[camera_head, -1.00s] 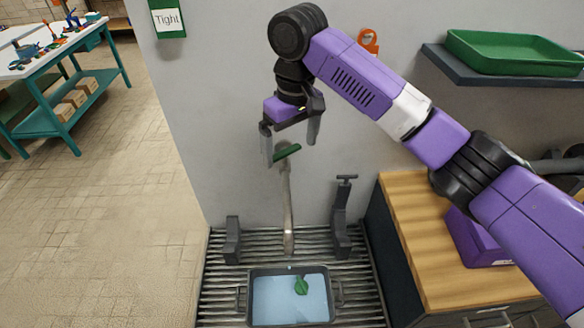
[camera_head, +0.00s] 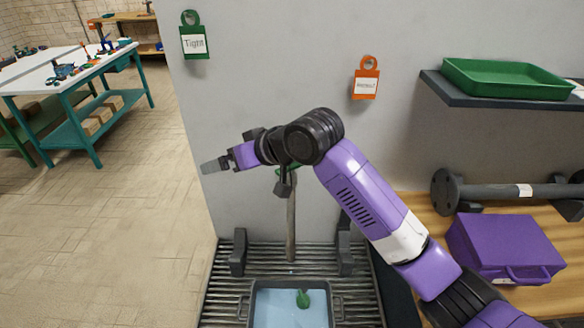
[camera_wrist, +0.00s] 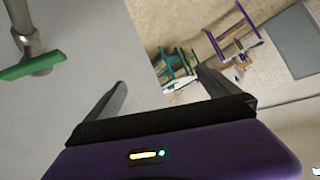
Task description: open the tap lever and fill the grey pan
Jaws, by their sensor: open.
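The grey pan (camera_head: 290,283) stands on the slatted drain below the tap, with blue water and a small green thing (camera_head: 303,298) in it. The tap's pipe (camera_head: 291,228) rises above the pan. The green tap lever (camera_wrist: 32,65) shows at the left of the wrist view. In the head view my arm hides most of it. My gripper (camera_head: 215,163) is open and empty, left of the tap and pointing left, away from the lever. It also shows in the wrist view (camera_wrist: 160,78). I cannot make out a water stream.
Dark upright brackets (camera_head: 238,252) flank the pan. At the right, a wooden counter holds a purple case (camera_head: 505,247) and a flanged pipe (camera_head: 500,192). A green tray (camera_head: 508,77) sits on a shelf above. Open floor (camera_head: 140,220) lies left; a workbench (camera_head: 75,72) stands beyond.

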